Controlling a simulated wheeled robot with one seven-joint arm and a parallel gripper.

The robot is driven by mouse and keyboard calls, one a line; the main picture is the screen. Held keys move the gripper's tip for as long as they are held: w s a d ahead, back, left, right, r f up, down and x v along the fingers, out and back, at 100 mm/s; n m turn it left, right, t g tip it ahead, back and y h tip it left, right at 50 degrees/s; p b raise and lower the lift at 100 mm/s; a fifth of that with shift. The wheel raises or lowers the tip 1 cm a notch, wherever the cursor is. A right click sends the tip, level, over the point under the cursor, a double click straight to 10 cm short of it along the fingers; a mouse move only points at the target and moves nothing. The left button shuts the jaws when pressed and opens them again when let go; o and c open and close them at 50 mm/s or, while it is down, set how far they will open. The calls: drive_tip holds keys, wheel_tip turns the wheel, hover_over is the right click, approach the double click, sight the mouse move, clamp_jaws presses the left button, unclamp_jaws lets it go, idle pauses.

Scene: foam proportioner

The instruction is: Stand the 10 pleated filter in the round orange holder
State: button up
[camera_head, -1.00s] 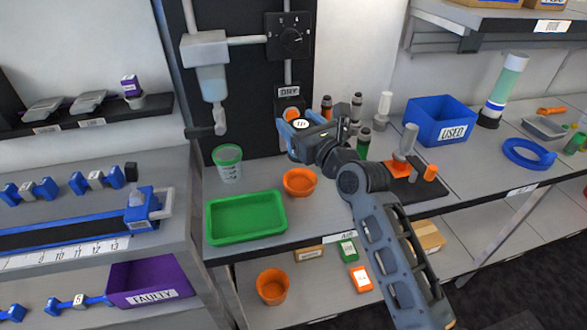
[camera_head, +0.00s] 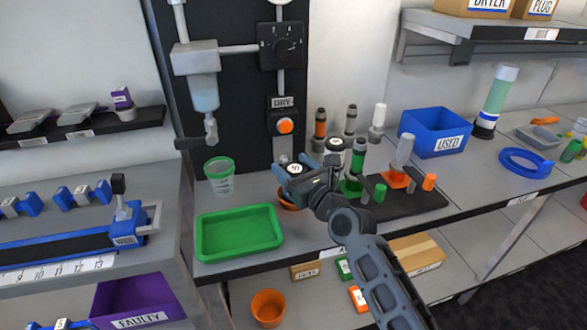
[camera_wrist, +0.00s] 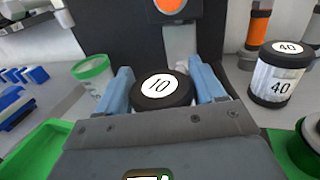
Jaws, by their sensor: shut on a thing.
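The 10 pleated filter (camera_wrist: 160,87) is between my gripper's blue fingers (camera_wrist: 163,82) in the wrist view. Its black cap with a white "10" label faces up, and its body is hidden below the cap. In the head view my gripper (camera_head: 298,174) is shut on the filter (camera_head: 295,168), low over the bench. The round orange holder (camera_head: 286,205) is directly below my gripper and mostly covered by it. I cannot tell whether the filter touches the holder. The wrist view does not show the holder.
A green tray (camera_head: 240,236) lies to the left, with a green-rimmed cup (camera_head: 219,176) behind it. A filter labelled 40 (camera_wrist: 272,78) stands close on the right. A black mat (camera_head: 415,201) with bottles and a blue USED bin (camera_head: 436,130) are farther right.

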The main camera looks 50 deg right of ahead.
drive_tip(key=shift+f, duration=0.3)
drive_tip(key=o, duration=1.1)
drive_tip(key=shift+r, duration=0.35)
drive_tip(key=b+v, duration=0.1)
drive_tip(key=v, duration=1)
drive_tip(key=shift+f, duration=0.1)
drive_tip(key=shift+s+a, duration=0.2)
drive_tip(key=shift+s, duration=0.25)
